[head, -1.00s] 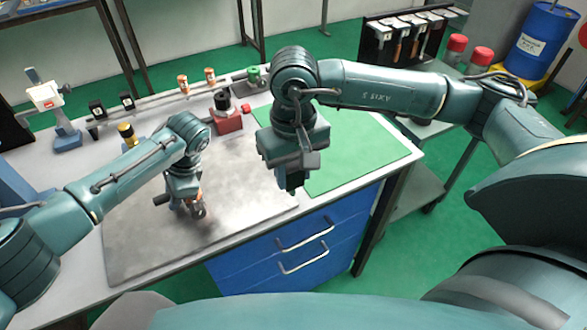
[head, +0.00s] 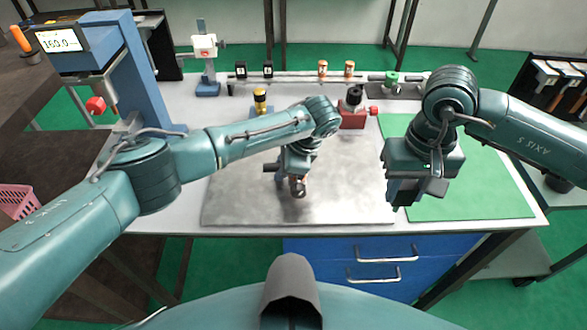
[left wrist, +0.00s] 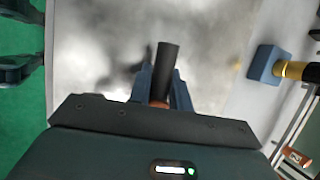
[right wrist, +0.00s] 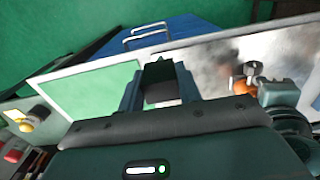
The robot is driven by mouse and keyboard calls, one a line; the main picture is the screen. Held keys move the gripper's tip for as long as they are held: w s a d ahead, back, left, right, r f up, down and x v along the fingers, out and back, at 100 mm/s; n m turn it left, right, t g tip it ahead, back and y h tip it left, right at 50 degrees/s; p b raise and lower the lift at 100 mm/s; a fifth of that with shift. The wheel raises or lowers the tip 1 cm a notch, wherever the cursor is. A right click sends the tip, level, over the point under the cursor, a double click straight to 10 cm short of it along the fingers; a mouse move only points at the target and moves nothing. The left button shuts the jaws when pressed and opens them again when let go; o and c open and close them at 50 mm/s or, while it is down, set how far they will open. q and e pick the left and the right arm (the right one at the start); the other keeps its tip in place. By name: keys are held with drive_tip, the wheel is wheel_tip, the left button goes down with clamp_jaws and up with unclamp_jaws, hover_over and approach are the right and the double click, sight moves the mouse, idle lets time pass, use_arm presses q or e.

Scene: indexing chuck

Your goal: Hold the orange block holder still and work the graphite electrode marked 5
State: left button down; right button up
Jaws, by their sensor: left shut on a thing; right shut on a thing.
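My left gripper (head: 297,178) is low over the grey metal plate, shut on a small orange piece (left wrist: 158,104) that looks like the orange block holder. A dark cylinder (left wrist: 166,62) sticks out from it in the left wrist view. The orange piece also shows in the right wrist view (right wrist: 241,84). My right gripper (head: 405,192) hangs near the left edge of the green mat, apart from the left one. It is shut on a dark block (right wrist: 158,72), possibly the graphite electrode. I cannot read a 5 on anything.
The metal plate (head: 235,205) and green mat (head: 480,205) are mostly clear. A blue press with a display (head: 58,41) stands left.

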use_arm(q)
drive_tip(key=shift+s+f, duration=0.1)
drive_tip(key=c, duration=1.2)
unclamp_jaws()
drive_tip(key=v, duration=1.2)
